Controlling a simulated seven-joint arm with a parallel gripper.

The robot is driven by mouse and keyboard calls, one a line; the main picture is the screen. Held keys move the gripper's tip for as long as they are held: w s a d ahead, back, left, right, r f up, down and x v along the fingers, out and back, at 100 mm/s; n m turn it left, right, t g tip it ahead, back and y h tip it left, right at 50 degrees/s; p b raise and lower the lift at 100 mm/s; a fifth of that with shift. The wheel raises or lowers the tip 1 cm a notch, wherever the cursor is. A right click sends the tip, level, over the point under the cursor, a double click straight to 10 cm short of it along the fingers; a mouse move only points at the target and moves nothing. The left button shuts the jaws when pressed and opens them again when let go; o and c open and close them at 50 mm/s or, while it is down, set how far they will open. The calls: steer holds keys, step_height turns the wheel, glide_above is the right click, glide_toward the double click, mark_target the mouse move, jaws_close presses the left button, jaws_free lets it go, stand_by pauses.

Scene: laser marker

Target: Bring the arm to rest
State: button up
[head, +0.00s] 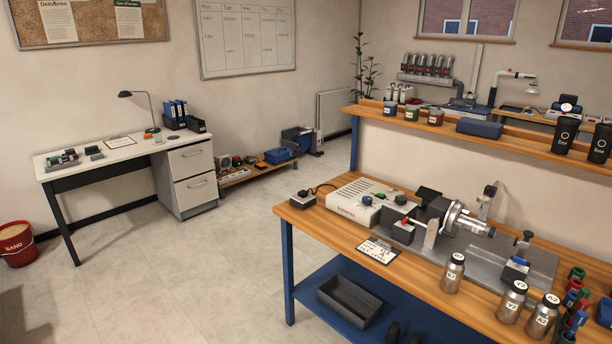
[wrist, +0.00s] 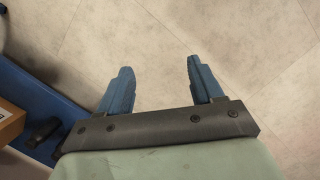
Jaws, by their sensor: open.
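My gripper (wrist: 159,78) shows in the wrist view, with its two blue fingers wide apart and nothing between them. It points down at bare, light floor tiles (wrist: 160,35). In the wrist view the blue lower shelf (wrist: 40,95) of the workbench lies to the left of my gripper, apart from it. My arm and gripper do not show in the head view.
The wooden workbench (head: 300,218) carries the laser marker machine (head: 440,215), a clipboard (head: 378,250) and several labelled bottles (head: 453,274). A grey bin (head: 349,300) sits on its lower shelf. A white desk (head: 110,157) stands at the left. Floor between them is clear.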

steer(key=s+d+f+g, duration=0.2)
steer(key=s+f, duration=0.2)
steer(key=s, duration=0.7)
steer(key=s+d+f+m+g, duration=0.1)
steer(key=s+f, duration=0.3)
steer(key=s, duration=0.7)
steer(key=shift+d+g, duration=0.4)
steer(key=shift+g, duration=0.1)
steer(key=shift+f, duration=0.1)
